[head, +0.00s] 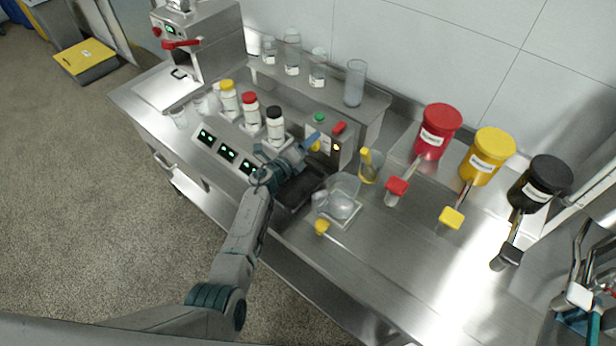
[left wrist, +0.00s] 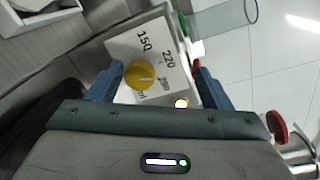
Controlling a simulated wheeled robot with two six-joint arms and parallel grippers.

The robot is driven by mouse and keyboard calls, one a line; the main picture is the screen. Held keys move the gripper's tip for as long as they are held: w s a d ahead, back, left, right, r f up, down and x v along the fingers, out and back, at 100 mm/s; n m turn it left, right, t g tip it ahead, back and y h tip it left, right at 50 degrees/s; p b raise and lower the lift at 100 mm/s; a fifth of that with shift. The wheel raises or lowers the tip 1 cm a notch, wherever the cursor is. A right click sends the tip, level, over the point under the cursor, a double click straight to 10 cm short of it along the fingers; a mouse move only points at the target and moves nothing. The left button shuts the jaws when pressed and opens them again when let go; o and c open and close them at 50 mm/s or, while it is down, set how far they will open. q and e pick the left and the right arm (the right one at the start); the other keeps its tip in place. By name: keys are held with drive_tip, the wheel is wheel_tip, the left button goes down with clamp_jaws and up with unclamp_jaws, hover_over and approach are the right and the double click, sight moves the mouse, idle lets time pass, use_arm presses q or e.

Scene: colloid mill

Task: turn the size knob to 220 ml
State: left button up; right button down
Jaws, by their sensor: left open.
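The size knob is yellow. It shows in the left wrist view (left wrist: 139,75) on a pale plate marked 150, 220 and 290 ml. A light pointer line on the knob faces right, toward the 290 mark. My left gripper (left wrist: 158,86) is open, its blue fingers either side of the knob with gaps. In the head view, my left gripper (head: 302,148) is at the front of the small control box (head: 343,158), partly hiding the yellow knob (head: 315,146). I cannot tell whether the fingertips reach the knob's depth. My right gripper is not in view.
The box has a green button (head: 319,117), a red switch (head: 339,127) and a lit lamp (left wrist: 181,103). Capped bottles (head: 250,112) stand left of the gripper. A glass vessel (head: 342,200) stands to its right. Red, yellow and black hoppers (head: 482,160) stand farther right.

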use_arm(q)
drive_tip(key=s, duration=0.2)
drive_tip(key=s+r, duration=0.1)
drive_tip(key=s, duration=0.3)
drive_tip(key=shift+s+d+r, duration=0.2)
drive_tip(key=shift+s+d, duration=0.15)
drive_tip(key=shift+d, duration=0.05)
drive_tip(key=s, duration=0.5)
drive_tip(key=shift+s+d+r, duration=0.1)
drive_tip(key=shift+r, duration=0.05)
drive_tip(key=s, duration=0.3)
drive_tip(key=shift+s+r+b, duration=0.2)
drive_tip(key=shift+s+b, duration=0.2)
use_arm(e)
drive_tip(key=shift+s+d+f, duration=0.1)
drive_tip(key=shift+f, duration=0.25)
